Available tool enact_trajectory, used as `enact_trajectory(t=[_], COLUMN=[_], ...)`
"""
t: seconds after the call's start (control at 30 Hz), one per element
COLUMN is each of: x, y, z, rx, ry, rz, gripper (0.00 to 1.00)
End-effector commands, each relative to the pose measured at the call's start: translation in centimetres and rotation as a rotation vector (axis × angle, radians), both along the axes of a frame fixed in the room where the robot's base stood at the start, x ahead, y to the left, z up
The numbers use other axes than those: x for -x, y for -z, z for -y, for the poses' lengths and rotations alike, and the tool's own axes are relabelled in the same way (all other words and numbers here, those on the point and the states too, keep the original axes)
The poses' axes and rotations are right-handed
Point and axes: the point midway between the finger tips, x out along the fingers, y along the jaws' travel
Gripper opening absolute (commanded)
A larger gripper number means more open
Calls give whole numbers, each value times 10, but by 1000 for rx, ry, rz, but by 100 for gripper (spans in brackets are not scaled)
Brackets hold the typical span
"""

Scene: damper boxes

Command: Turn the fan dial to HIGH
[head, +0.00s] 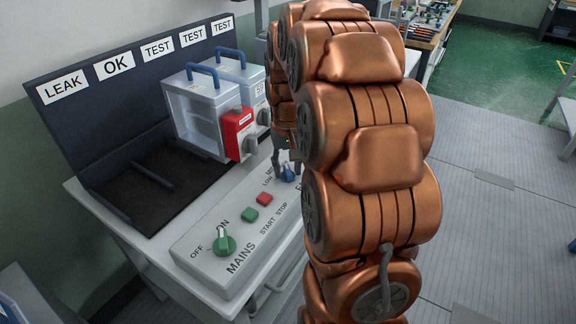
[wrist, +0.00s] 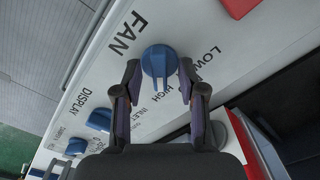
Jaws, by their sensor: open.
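The blue fan dial (wrist: 158,60) sits on the white panel beside the word FAN in the wrist view. Its ridge points down in that view, toward the palm. The LOW label (wrist: 207,54) is right of it and the HIGH label (wrist: 181,78) is below right, partly behind a finger. I cannot tell exactly which label the ridge meets. My gripper (wrist: 160,76) is open, with one finger on each side of the dial; contact is unclear. In the head view the dial (head: 289,174) shows under the fingers, partly hidden by my arm.
The panel (head: 205,262) carries a green MAINS dial (head: 224,244), a green button (head: 250,215) and a red button (head: 264,198). Damper boxes with blue handles (head: 203,74) stand behind it. More blue knobs (wrist: 100,119) lie near DISPLAY, left of the gripper in the wrist view.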

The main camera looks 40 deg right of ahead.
Motion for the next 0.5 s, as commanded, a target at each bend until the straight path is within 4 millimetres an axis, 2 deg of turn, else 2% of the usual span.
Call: enact_trajectory(t=[0.27, 0.5], x=[0, -1], y=[-4, -38], z=[0, 0], rx=[0, 1], ry=[0, -1], rz=[1, 2], gripper=[41, 41])
